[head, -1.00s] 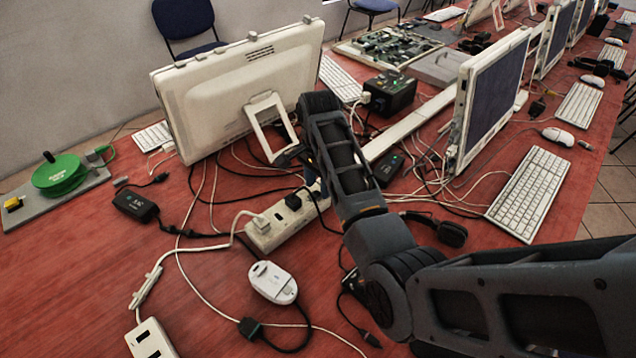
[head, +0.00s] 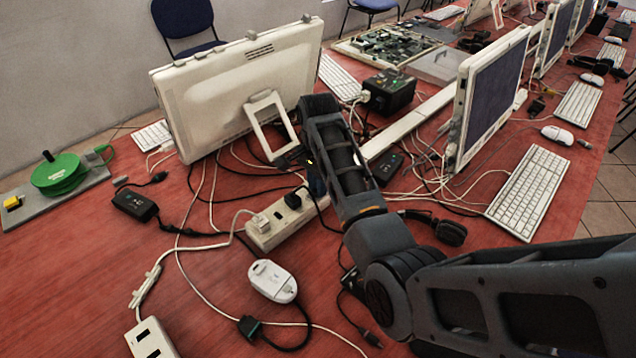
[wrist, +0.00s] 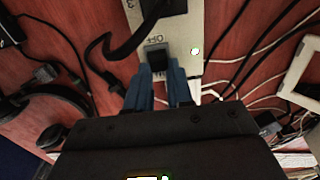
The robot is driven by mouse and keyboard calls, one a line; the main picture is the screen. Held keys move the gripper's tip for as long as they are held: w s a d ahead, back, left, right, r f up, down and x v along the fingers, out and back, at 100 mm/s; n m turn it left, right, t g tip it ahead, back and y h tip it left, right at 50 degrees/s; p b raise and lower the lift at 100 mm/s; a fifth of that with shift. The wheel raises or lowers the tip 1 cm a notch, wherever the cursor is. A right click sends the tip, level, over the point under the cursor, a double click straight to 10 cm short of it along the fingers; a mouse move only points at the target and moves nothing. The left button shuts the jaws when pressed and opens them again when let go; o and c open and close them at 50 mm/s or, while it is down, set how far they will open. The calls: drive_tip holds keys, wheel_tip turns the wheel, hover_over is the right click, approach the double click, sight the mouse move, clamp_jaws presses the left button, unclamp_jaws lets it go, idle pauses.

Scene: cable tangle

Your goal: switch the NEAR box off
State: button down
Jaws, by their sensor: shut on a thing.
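A white power strip box (head: 285,229) lies on the red table, with plugs in it. Its right end is behind my arm. The wrist view shows the box's white face (wrist: 187,25) with an OFF mark, a black switch (wrist: 157,60) and a small lit lamp (wrist: 195,51). My gripper (wrist: 167,78) has blue fingers, down at the switch and shut on it; how much of the switch lies between the fingers is partly hidden. In the head view the gripper is mostly hidden behind my arm, with a bit of blue (head: 317,184) showing.
A second white strip (head: 150,340) lies at the bottom left. A white mouse-like device (head: 273,281) and loose cables lie in front of the box. A monitor (head: 240,90) with a stand rises behind it. A headset (head: 440,227) lies to the right.

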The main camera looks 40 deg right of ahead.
drive_tip(key=shift+r, duration=0.1)
drive_tip(key=shift+a+r+h+p, duration=0.1)
drive_tip(key=shift+a+h+p, duration=0.1)
drive_tip(key=shift+h+p, duration=0.25)
drive_tip(key=shift+a+h+p, duration=0.15)
drive_tip(key=shift+h+p, duration=0.2)
drive_tip(key=shift+h, duration=0.2)
drive_tip(key=shift+a+h, duration=0.1)
drive_tip(key=shift+h, duration=0.8)
drive_tip(key=c, duration=1)
unclamp_jaws()
drive_tip(key=v, duration=0.7)
drive_tip(key=shift+a+r+b, duration=0.15)
drive_tip(key=shift+r+b, duration=0.15)
drive_tip(key=shift+b, duration=0.15)
